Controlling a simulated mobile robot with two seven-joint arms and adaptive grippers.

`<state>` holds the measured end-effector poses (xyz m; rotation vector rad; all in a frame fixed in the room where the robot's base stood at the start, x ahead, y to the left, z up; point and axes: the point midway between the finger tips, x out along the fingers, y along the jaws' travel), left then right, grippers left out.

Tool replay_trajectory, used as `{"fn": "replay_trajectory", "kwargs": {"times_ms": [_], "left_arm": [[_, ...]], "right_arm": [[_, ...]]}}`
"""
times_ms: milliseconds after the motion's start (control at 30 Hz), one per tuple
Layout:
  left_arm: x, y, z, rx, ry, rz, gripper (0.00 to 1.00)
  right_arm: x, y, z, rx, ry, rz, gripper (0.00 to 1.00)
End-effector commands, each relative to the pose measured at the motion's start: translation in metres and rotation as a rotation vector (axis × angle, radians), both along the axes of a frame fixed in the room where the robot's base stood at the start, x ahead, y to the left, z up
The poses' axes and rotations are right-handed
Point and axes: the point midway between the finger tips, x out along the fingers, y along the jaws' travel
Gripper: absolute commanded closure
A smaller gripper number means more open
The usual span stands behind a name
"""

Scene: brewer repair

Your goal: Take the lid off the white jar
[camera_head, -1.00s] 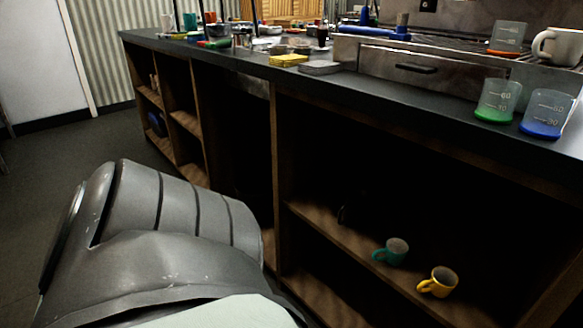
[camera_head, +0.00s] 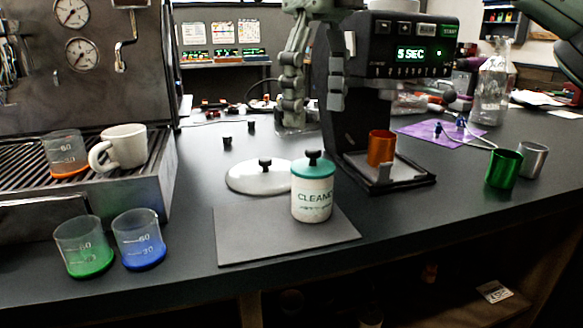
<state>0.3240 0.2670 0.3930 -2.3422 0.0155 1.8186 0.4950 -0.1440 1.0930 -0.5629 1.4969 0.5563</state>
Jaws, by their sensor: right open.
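A white jar (camera_head: 312,203) with dark lettering stands upright on a dark grey mat (camera_head: 245,240). Its teal lid (camera_head: 313,168) with a black knob (camera_head: 313,157) is on top. My right gripper (camera_head: 314,105) hangs from above, behind and above the jar as seen here. Its fingers point down, apart and empty, and do not appear to touch the knob. A separate round white lid (camera_head: 255,182) with a black knob lies just left of the jar. My left gripper is not in view.
A black grinder (camera_head: 385,100) with an orange cup (camera_head: 381,147) stands behind right. Green (camera_head: 503,169) and silver (camera_head: 532,160) cups are at the right. Green-based (camera_head: 84,246) and blue-based (camera_head: 139,239) beakers stand left, near the espresso machine (camera_head: 165,195). The mat's left part is clear.

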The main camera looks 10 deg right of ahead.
Motion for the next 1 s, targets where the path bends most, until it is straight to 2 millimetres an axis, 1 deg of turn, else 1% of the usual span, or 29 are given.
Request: {"fn": "replay_trajectory", "kwargs": {"times_ms": [33,167,300,400,500,733,1000], "left_arm": [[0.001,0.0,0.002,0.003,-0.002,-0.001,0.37],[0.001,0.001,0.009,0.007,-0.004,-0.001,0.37],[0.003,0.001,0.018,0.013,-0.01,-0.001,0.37],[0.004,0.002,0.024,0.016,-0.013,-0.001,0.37],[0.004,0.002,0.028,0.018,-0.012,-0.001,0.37],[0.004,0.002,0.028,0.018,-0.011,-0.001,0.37],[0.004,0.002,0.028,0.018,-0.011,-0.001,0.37]], "right_arm": [[0.0,0.0,-0.009,0.002,0.003,0.001,0.22],[0.001,-0.001,-0.023,0.003,0.003,0.0,0.22],[0.002,-0.004,-0.046,0.004,0.003,0.001,0.22],[0.002,-0.004,-0.058,0.004,0.002,0.0,0.22],[0.002,-0.004,-0.063,0.004,0.0,-0.001,0.22],[0.002,-0.004,-0.063,0.003,-0.001,-0.001,0.22],[0.002,-0.004,-0.063,0.004,0.0,-0.001,0.56]]}}
